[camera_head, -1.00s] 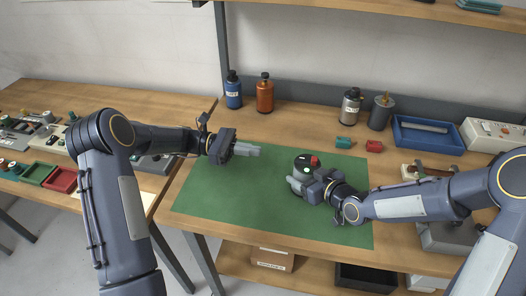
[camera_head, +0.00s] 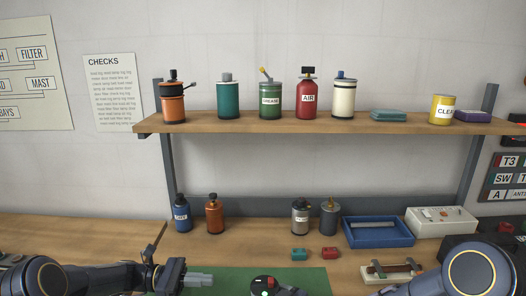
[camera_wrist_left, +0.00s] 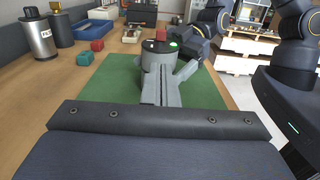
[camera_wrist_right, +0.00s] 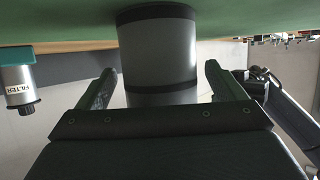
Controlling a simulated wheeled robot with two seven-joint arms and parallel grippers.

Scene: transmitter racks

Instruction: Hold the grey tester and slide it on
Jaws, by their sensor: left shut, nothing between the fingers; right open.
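Bottles (camera_head: 214,214), a teal block (camera_head: 298,254), a red block (camera_head: 330,253) and a blue tray (camera_head: 378,232) stand behind the mat. A wooden shelf (camera_head: 330,124) with several cans hangs above. The mat left of the tester is clear.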

